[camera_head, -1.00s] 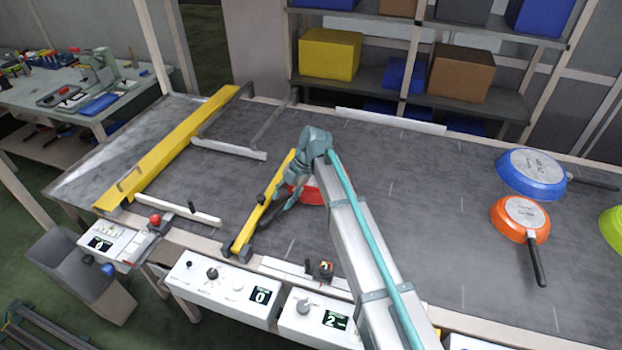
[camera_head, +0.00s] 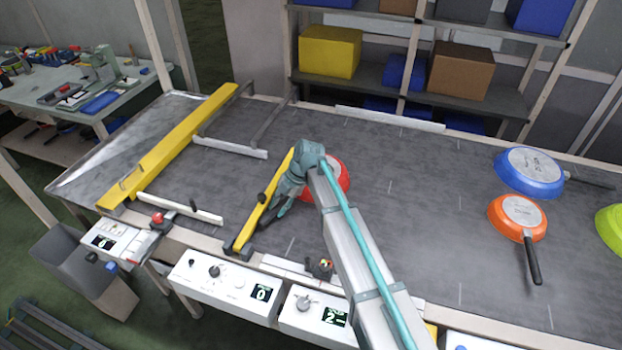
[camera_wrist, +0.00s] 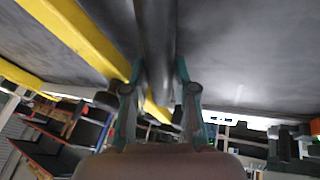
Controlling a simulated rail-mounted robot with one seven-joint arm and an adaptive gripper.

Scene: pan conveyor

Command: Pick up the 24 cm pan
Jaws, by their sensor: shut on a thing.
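A red pan (camera_head: 339,174) lies by the yellow guide bar in the head view, mostly hidden behind my arm. My gripper (camera_head: 277,207) is low over the belt, close to the yellow guide bar. In the wrist view my gripper (camera_wrist: 157,88) is shut on a dark pan handle (camera_wrist: 156,45), with one finger on each side. The handle runs away toward the top of that view. An orange pan (camera_head: 517,217) and a blue pan (camera_head: 530,172) lie upside down at the right. A green pan (camera_head: 611,224) is cut off at the right edge. Size labels are not legible.
The yellow guide bar (camera_head: 265,205) stands just left of my gripper. A longer yellow beam (camera_head: 170,148) crosses the belt farther left. Control boxes (camera_head: 222,287) line the front edge. The belt (camera_head: 420,200) between my arm and the orange pan is clear.

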